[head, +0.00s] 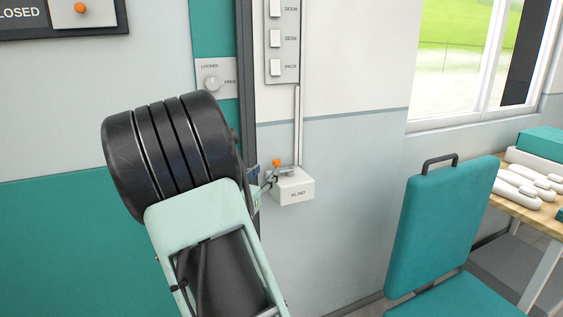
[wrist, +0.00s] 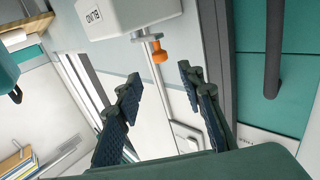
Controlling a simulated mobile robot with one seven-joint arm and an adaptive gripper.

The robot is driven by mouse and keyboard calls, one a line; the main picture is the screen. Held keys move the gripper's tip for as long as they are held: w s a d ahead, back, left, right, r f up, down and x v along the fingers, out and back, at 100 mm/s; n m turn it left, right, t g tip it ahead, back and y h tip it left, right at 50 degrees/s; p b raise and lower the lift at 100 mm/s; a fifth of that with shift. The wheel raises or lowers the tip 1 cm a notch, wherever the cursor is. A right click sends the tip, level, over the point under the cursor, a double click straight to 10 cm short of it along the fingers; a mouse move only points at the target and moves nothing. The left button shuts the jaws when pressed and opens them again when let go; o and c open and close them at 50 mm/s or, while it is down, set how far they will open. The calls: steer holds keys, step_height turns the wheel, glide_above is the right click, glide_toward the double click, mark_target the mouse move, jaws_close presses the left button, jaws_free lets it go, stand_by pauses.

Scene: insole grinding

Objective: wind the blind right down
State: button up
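The white blind box (head: 298,192), labelled BLIND, is fixed low on the grey wall. Its crank has an orange knob (head: 277,162), which stands up at the box's left end. In the wrist view the box (wrist: 130,14) is at the top and the orange knob (wrist: 158,54) is near the middle. My gripper (wrist: 160,78) is open and empty, its two dark fingers apart. The knob shows between and just beyond the fingertips; I see no contact. In the head view my arm mostly hides the gripper. The window (head: 465,60) shows bright grass; no lowered blind covers the visible part.
A teal chair (head: 437,230) stands right of the box, before a wooden table (head: 527,204) with white insole shapes. A dark door handle (wrist: 274,50) is at right in the wrist view.

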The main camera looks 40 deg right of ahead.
mark_target(275, 162)
steer(key=x, duration=0.9)
steer(key=shift+w+d+b, duration=0.3)
steer(key=shift+b, duration=0.05)
jaws_close()
